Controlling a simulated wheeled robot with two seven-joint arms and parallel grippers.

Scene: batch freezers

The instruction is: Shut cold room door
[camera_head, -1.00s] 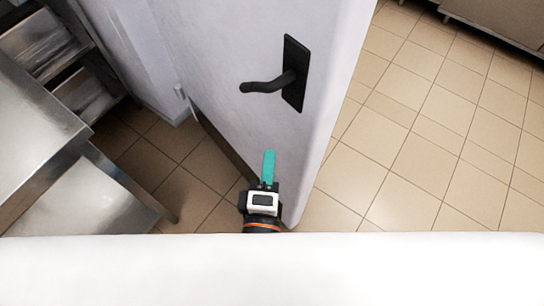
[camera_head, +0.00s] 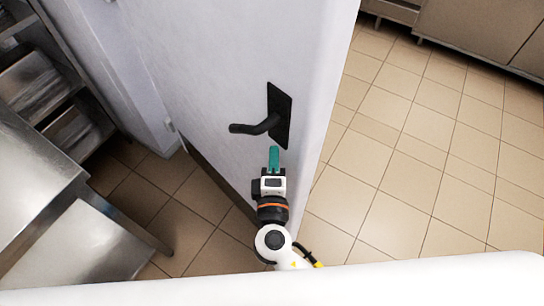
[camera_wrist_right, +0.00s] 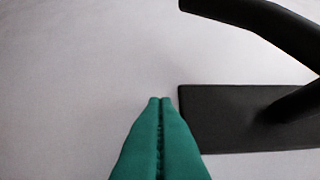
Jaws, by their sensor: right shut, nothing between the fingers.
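The white cold room door (camera_head: 200,70) stands open, its edge running down toward the bottom centre of the head view. A black lever handle (camera_head: 258,127) on a black plate (camera_head: 281,110) is on its face. My right gripper (camera_head: 273,152) is shut and empty, its green fingers just below the handle plate. In the right wrist view the closed green fingertips (camera_wrist_right: 161,100) point at the door's pale face (camera_wrist_right: 80,80), beside the dark plate (camera_wrist_right: 225,120) and lever (camera_wrist_right: 265,20). I cannot tell whether they touch the door. My left gripper is not in view.
A steel table (camera_head: 35,180) with a lower shelf (camera_head: 95,245) stands at the left. A rack with metal trays (camera_head: 40,90) is behind it. Tan tiled floor (camera_head: 410,170) is clear to the right, with a steel cabinet (camera_head: 480,30) at the top right.

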